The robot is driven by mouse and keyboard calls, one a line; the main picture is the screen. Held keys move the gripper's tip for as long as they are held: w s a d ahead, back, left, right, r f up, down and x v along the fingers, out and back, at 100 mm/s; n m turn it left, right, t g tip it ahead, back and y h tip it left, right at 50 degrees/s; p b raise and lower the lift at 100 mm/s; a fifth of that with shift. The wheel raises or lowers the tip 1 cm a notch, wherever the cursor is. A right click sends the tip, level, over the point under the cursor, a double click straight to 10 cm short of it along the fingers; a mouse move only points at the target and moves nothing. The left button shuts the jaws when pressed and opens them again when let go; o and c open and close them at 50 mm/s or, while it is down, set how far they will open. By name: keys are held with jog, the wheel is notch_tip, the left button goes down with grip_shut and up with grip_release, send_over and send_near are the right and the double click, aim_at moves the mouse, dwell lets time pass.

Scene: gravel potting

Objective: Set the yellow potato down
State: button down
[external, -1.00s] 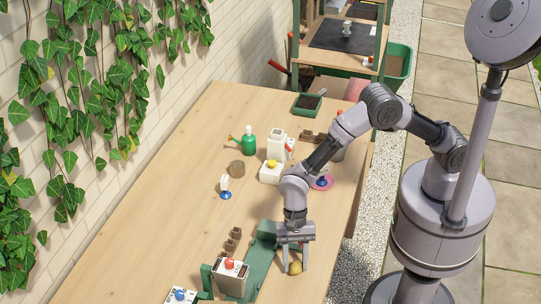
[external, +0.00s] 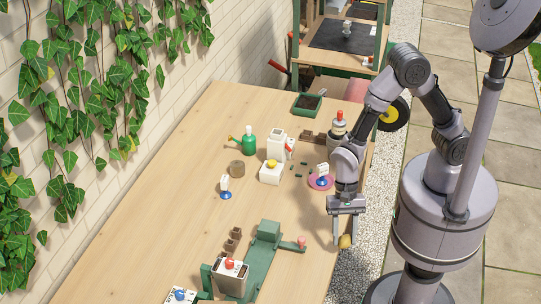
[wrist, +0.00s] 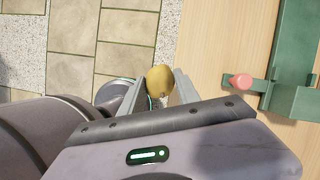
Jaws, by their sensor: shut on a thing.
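The yellow potato (external: 345,241) is between the fingers of my gripper (external: 344,236), near the table's right edge in the external view. In the wrist view the potato (wrist: 160,79) sits between the two finger tips of my gripper (wrist: 159,85), which is shut on it. I cannot tell whether the potato touches the table.
A green device with a red-knobbed lever (external: 300,243) stands left of my gripper. A pink disc (external: 312,184) with a blue-based white item lies farther back. A green watering can (external: 246,141) and white containers stand mid-table. The left table surface is mostly clear.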

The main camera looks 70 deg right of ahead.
jog(key=s+d+m+t+b, duration=0.1)
jog(key=d+m+b, duration=0.1)
jog(key=d+b, duration=0.55)
jog(key=s+d+m+t+b, duration=0.15)
jog(key=d+b, duration=0.25)
jog(key=d, duration=0.7)
jog(key=p, duration=1.1)
send_over(316, 217)
jog(key=d, duration=0.1)
jog(key=shift+s+d+f+m+g, duration=0.2)
jog(key=shift+f+m+g, duration=0.15)
jog(key=shift+f+m, duration=0.15)
notch_tip(316, 217, down, 4)
jog(key=b, duration=0.4)
jog(key=shift+w+f, duration=0.15)
jog(key=shift+r+p, duration=0.25)
jog(key=shift+p, duration=0.1)
jog(key=shift+f, duration=0.2)
jog(key=c, duration=0.9)
grip_release()
